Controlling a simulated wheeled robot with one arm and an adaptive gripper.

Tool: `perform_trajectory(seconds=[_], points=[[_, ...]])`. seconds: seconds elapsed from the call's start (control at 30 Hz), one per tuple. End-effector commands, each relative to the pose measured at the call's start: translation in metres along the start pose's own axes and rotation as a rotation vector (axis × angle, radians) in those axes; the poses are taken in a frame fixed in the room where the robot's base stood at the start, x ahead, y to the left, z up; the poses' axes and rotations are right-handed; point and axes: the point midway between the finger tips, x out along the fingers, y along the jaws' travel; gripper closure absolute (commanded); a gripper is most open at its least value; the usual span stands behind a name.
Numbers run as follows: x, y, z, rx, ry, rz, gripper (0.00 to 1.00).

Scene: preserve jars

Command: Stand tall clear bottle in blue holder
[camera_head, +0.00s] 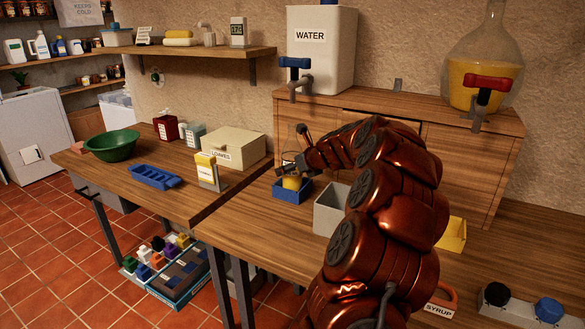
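A clear bottle with yellow contents in its lower part (291,183) stands roughly upright in a small blue holder (287,197) on the wooden table. Its base is hidden by the holder's walls, and its clear upper part shows faintly against the wall. My gripper (284,168) reaches in from the right at the bottle's middle, just above the holder. Its dark fingers overlap the bottle. At this size I cannot tell whether they are closed on it or loose around it.
A grey open bin (331,210) stands right of the holder, with a yellow bin (453,235) farther right. A yellow-labelled stand (207,170), a blue compartment tray (154,177) and a green bowl (111,146) are at left. A water tank (319,60) stands on the raised shelf behind.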

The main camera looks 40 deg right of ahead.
Motion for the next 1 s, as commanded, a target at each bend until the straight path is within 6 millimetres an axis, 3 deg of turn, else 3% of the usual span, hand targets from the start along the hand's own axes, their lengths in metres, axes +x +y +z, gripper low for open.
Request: perform_trajectory(seconds=[0.27, 0.7, 1.0], points=[[-0.009, 0.000, 0.002, 0.000, -0.001, 0.000, 0.04], [-0.081, -0.001, 0.003, -0.001, -0.002, -0.004, 0.04], [-0.117, -0.001, 0.002, 0.000, -0.001, -0.002, 0.04]])
